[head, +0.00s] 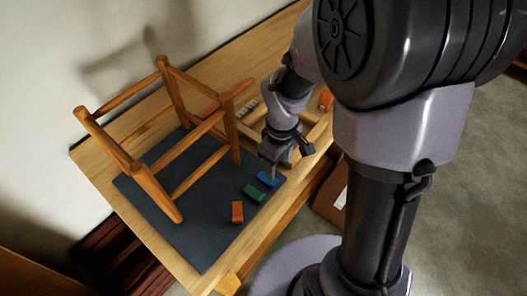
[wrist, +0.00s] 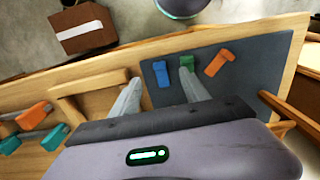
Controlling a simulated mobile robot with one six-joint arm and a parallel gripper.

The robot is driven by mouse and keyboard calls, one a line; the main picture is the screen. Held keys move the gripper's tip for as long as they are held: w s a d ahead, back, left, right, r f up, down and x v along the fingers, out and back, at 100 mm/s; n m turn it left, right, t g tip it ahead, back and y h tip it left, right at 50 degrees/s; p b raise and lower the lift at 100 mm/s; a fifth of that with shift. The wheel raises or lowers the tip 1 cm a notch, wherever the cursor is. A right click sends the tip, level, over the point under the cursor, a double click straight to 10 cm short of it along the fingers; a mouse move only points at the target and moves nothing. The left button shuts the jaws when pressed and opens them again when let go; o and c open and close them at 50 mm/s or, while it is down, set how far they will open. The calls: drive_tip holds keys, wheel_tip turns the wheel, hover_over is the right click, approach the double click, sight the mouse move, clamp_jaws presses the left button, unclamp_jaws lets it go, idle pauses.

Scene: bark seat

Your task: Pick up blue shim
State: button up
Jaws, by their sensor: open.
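The blue shim (head: 268,179) lies on the dark mat (head: 208,235) near its front right edge. It also shows in the wrist view (wrist: 161,74), between the two fingers. My gripper (head: 271,170) points down above the blue shim, and part of the shim is hidden in the head view. In the wrist view my gripper (wrist: 160,80) is open and holds nothing, with one finger on each side of the blue shim. The right fingertip overlaps the lower part of the green shim (wrist: 187,61). I cannot tell the exact height above the mat.
The green shim (head: 254,193) lies close beside the blue one, and an orange shim (head: 237,212) lies beyond it. A wooden tray (wrist: 66,104) adjoins the mat. The mat's front corner is clear.

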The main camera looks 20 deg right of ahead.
sight(276, 183)
drive_tip(key=f+b, duration=0.1)
drive_tip(key=f, duration=0.2)
drive_tip(key=f+b, duration=0.2)
drive_tip(key=f, duration=0.2)
drive_tip(key=f+b, duration=0.1)
drive_tip(key=f, duration=0.3)
drive_tip(key=shift+w+f, duration=0.1)
drive_tip(key=shift+w, duration=0.15)
drive_tip(key=shift+c, duration=0.6)
clamp_jaws()
